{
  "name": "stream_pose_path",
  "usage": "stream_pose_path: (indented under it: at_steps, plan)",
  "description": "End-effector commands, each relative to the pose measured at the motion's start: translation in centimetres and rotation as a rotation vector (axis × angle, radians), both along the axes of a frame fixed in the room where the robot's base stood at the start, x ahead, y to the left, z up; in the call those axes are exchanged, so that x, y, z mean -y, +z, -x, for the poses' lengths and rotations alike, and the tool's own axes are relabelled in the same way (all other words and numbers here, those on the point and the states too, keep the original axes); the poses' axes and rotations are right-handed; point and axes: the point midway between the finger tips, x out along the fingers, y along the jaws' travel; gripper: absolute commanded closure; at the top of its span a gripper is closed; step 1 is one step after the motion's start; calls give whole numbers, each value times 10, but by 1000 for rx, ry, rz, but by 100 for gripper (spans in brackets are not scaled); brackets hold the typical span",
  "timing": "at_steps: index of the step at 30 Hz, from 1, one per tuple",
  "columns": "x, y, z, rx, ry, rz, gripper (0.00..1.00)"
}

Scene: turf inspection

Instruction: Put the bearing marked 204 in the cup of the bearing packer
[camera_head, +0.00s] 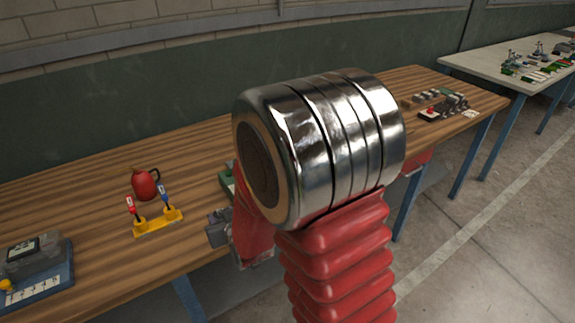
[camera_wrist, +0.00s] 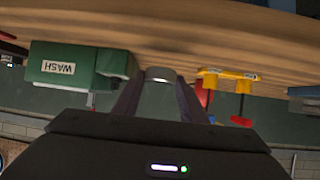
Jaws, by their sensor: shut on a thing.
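In the wrist view, my gripper (camera_wrist: 157,92) has its two dark fingers closed on a small pale grey thing (camera_wrist: 160,75). Only its light edge shows between the fingertips. I see no number on it, so I cannot tell whether it is the bearing marked 204. The arm hides part of the bench.
On the wooden bench (camera_head: 70,205) stand a red jug (camera_head: 145,184), a yellow rack (camera_head: 158,223) with red and blue tools, and a blue tray (camera_head: 40,290). A green WASH box (camera_wrist: 75,68) is left of my fingers. Small parts (camera_head: 443,105) lie at the far right end.

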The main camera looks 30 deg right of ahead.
Motion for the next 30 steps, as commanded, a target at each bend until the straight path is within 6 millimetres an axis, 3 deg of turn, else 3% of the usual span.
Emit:
stream_pose_path:
  at_steps: [16, 30]
  plan:
    - [157, 23, 9, 7, -208, -2, 93]
    - [280, 54, 41, 11, -268, 1, 93]
